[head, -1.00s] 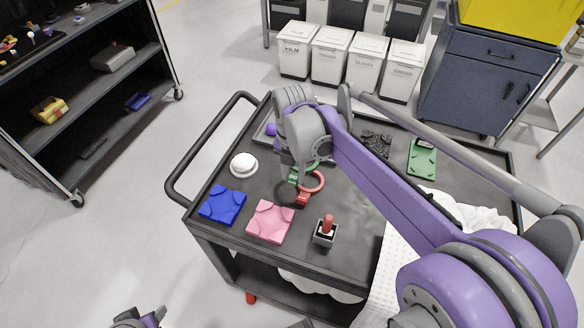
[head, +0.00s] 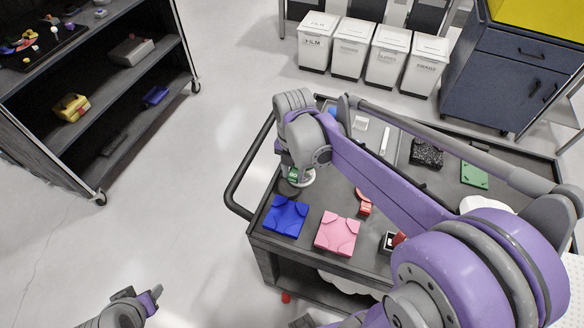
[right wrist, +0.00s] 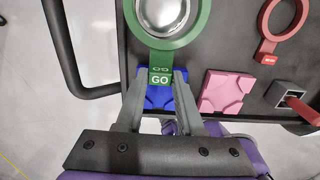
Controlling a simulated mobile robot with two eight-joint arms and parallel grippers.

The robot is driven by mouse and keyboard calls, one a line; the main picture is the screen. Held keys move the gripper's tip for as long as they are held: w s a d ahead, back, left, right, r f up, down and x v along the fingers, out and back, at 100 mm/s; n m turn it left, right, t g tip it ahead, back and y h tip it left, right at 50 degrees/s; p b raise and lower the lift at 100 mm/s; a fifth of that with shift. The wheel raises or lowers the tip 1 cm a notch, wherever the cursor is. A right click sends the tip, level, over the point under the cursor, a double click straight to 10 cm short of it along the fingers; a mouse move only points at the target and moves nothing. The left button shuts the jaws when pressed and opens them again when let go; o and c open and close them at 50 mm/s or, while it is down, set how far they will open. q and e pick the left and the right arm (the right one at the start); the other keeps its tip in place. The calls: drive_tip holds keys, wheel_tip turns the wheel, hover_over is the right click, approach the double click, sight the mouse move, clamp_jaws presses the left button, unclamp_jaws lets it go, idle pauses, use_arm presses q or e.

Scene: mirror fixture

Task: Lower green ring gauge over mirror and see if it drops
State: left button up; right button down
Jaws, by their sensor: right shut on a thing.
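The green ring gauge (right wrist: 166,44), marked GO on its handle, is gripped at that handle by my right gripper (right wrist: 160,82). In the right wrist view the silvery domed mirror (right wrist: 168,12) shows inside the ring's opening. I cannot tell whether the ring is above it or down around it. In the head view my right gripper (head: 293,180) is over the left side of the cart and partly hides the pale mirror (head: 307,178). The red ring gauge (right wrist: 265,44) lies apart to the right. My left gripper (head: 152,298) is low at the left, away from the cart.
A blue block (head: 286,216) and a pink block (head: 337,233) sit in front on the dark cart (head: 340,186). A fixture with a red handle (right wrist: 302,107) stands right of the pink block. A black cart rail (head: 238,180) runs along the left.

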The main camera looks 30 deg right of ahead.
drive_tip(key=shift+w+a, duration=0.1)
drive_tip(key=shift+a, duration=0.05)
drive_tip(key=shift+f+b, duration=0.55)
drive_tip(key=shift+f, duration=0.55)
use_arm(q)
drive_tip(key=shift+s+a+f+b, duration=0.1)
drive_tip(key=shift+s+f+b, duration=0.2)
drive_tip(key=shift+f, duration=0.4)
drive_tip(key=shift+s+d+f+b, duration=0.15)
drive_tip(key=shift+f+b, duration=0.2)
drive_tip(key=shift+f, duration=0.3)
drive_tip(key=shift+s+a+f+b, duration=0.2)
drive_tip(key=shift+f+b, duration=0.15)
drive_tip(key=shift+f, duration=0.35)
use_arm(e)
drive_tip(key=shift+f, duration=1.6)
use_arm(q)
drive_tip(key=shift+f, duration=0.25)
use_arm(e)
drive_tip(key=shift+f, duration=0.3)
use_arm(q)
drive_tip(key=shift+r, duration=0.1)
use_arm(e)
drive_tip(key=shift+r, duration=0.15)
